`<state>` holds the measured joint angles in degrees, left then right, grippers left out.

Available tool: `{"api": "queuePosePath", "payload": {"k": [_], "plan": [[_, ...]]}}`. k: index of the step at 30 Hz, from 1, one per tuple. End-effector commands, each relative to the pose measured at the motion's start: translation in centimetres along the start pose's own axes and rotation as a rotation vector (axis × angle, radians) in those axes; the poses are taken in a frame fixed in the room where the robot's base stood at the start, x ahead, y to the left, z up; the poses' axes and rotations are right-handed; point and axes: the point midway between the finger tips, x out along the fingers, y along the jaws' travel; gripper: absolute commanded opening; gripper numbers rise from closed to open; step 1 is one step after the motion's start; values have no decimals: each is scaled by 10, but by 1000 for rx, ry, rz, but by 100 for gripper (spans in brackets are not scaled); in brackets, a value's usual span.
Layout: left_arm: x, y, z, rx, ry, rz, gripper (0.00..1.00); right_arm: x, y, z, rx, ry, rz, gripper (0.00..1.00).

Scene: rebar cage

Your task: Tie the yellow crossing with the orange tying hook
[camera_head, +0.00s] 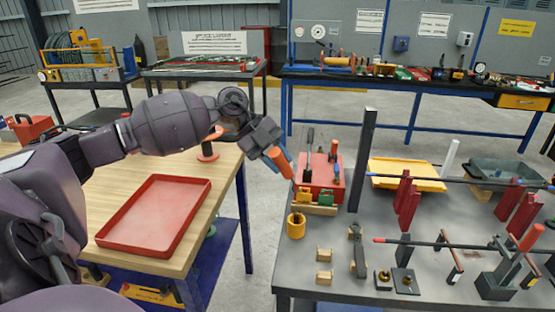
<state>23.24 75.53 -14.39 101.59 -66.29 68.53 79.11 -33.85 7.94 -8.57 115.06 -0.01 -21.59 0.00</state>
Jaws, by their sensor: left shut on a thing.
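My left gripper (272,150) reaches in from the left, above the gap between the wooden table and the grey table. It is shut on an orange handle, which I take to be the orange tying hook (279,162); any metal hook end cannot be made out. Dark rebar (450,180) runs across the right of the grey table. A red-tipped bar (430,243) lies nearer, on low supports. No crossing marked yellow can be made out for certain. My right gripper is not in view.
A red tray (208,186) lies on the wooden table. On the grey table (330,230) stand a red tool box (315,182), a yellow cup (296,226), a tall dark post (362,160), a yellow tray (425,184), red supports (408,205) and several small blocks.

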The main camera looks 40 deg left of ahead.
Motion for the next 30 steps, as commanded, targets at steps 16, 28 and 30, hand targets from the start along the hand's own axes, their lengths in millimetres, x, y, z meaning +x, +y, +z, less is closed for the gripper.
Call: {"api": "queuePosePath", "payload": {"k": [16,28,30], "plan": [[-2,0,-2,-2,1,-2,5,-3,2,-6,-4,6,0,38],[23,17,15,-5,3,1,5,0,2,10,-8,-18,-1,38],[28,20,19,-5,3,1,5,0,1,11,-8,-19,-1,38]]}}
